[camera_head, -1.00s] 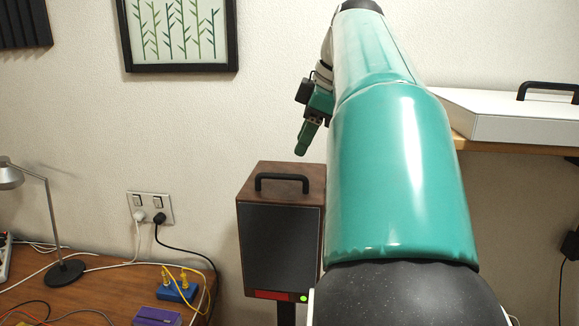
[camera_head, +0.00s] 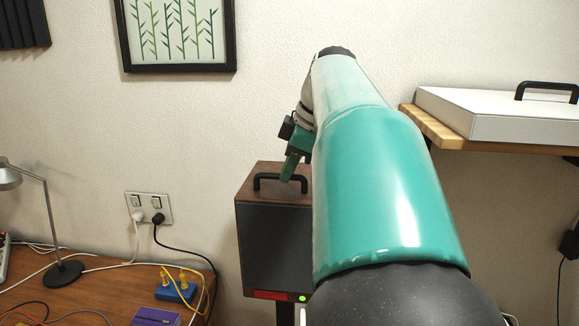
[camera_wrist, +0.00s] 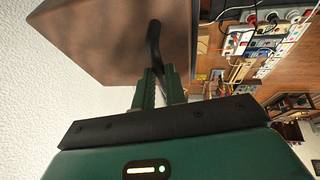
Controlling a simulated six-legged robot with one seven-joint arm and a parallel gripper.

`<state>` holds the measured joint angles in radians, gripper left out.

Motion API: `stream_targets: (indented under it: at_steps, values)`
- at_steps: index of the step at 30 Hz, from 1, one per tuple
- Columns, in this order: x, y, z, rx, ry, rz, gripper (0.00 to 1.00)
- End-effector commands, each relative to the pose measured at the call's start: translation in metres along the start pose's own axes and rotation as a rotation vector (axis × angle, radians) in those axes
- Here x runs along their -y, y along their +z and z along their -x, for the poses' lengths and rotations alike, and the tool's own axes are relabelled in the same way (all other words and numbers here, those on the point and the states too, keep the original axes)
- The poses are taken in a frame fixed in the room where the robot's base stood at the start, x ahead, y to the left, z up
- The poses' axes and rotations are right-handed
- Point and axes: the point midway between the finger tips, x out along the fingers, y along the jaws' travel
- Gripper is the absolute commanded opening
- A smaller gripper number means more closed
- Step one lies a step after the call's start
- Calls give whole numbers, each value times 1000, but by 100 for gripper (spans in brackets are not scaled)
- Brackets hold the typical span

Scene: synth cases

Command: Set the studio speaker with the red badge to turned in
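The studio speaker (camera_head: 272,245) is a wooden box with a dark grille front, a red badge (camera_head: 270,295) at its lower edge and a small green light beside it. A black bar handle (camera_head: 268,177) stands on its top. My gripper (camera_head: 289,174) is at the right part of this handle, pointing down. In the wrist view, the speaker's wooden top (camera_wrist: 110,40) and its handle (camera_wrist: 153,40) show, with my gripper's green fingers (camera_wrist: 160,85) apart on either side of the handle's near end. Contact with the handle cannot be told. My arm hides the speaker's right side.
A wooden shelf (camera_head: 432,127) with a white handled case (camera_head: 500,112) is at the right. A desk (camera_head: 100,292) at lower left carries a lamp (camera_head: 50,230), cables and a blue box (camera_head: 176,290). A wall socket (camera_head: 150,206) is left of the speaker.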

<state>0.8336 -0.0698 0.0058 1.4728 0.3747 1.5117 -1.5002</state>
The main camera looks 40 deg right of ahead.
Motion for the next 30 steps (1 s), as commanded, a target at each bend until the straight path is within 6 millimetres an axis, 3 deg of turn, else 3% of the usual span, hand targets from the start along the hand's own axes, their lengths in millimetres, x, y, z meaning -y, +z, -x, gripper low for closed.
stream_targets:
  at_steps: [14,30]
  values:
    - [2,-6,-1,12,26,-59,0]
    - [3,-28,-10,79,155,-370,0]
